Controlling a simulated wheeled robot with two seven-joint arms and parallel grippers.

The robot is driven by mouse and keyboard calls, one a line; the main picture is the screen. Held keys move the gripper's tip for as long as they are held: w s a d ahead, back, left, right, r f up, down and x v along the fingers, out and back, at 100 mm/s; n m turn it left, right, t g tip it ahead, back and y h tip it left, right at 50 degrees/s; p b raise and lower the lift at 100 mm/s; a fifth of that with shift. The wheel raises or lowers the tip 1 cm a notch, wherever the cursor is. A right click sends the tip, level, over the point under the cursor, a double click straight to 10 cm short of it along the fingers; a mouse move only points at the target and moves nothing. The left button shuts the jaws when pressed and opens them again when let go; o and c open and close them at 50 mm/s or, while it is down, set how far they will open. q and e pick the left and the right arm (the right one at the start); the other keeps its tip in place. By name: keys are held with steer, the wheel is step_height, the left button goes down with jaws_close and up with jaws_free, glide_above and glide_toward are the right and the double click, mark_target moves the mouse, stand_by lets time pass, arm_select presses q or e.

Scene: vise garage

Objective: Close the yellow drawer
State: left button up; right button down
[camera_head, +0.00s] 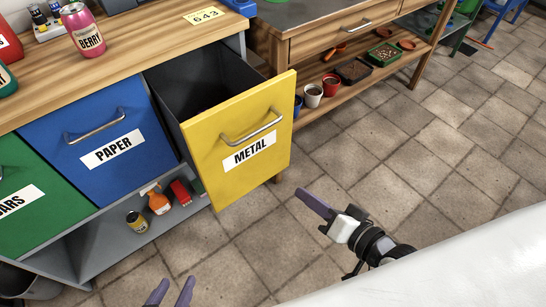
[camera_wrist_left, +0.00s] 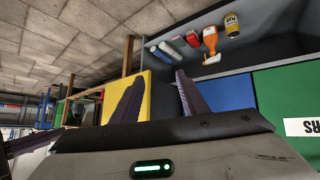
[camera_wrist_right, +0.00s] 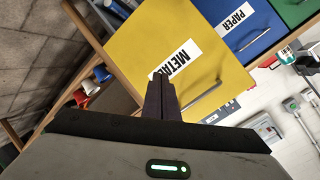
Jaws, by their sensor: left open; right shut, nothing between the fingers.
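The yellow drawer (camera_head: 239,162), labelled METAL with a metal bar handle, is pulled out of the wooden-topped cabinet, its dark inside showing. It also shows in the left wrist view (camera_wrist_left: 142,100) and the right wrist view (camera_wrist_right: 155,40). My right gripper (camera_head: 306,199) is shut and empty, in front and to the right of the drawer front, apart from it in the head view. Its fingers (camera_wrist_right: 161,98) overlap the yellow front in the right wrist view. My left gripper (camera_head: 172,292) is open and empty at the bottom of the head view, in front of the cabinet.
The blue PAPER drawer (camera_head: 90,135) and a green drawer (camera_head: 28,200) beside it look shut. A lower shelf holds an orange spray bottle (camera_head: 157,199) and a yellow can (camera_head: 137,222). A wooden workbench (camera_head: 330,35) stands right. The tiled floor ahead is clear.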

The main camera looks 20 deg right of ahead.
steer(key=w+d+m+t+y+b, duration=0.1)
steer(key=w+d+m+t+b, duration=0.15)
steer(key=m+b, duration=0.4)
steer(key=m+t+b, duration=0.1)
steer(key=m+b, duration=0.1)
steer(key=b, duration=0.1)
glide_toward(266, 131)
steer(key=shift+n, duration=0.25)
steer(key=x, duration=0.5)
steer(key=shift+w+a, duration=0.15)
steer(key=shift+w, duration=0.2)
arm_select(q)
step_height(266, 131, down, 8)
steer(key=d, duration=0.1)
steer(key=shift+w, duration=0.35)
arm_select(e)
steer(key=shift+w+a, duration=0.1)
steer(key=shift+w, duration=0.2)
steer(key=shift+w, duration=0.1)
